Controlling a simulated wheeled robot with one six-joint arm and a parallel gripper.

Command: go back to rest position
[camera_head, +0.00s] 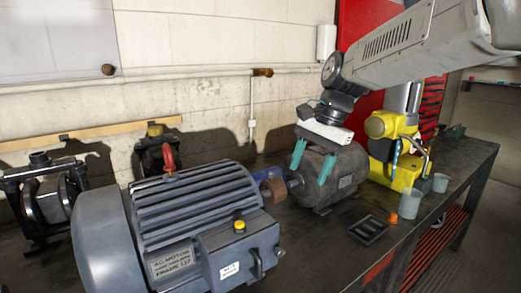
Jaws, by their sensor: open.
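My gripper (311,163) hangs from my grey arm at the upper right, with two teal fingers spread apart and pointing down. It is open, and I see nothing held between the fingers. In the picture the fingers overlap a dark grey motor (343,178) on the bench; I cannot tell whether they touch it. A large blue-grey motor (190,200) with a red lifting eye and a white tag (230,271) fills the front left. The view does not show any marked rest position.
The dark bench (465,157) runs to the right. A yellow machine (409,172), a grey cup (409,204), another cup (440,182), an orange cap (393,218) and a black tray (367,230) stand right of the motors. Black pump-like units (45,200) stand at the left by the wall.

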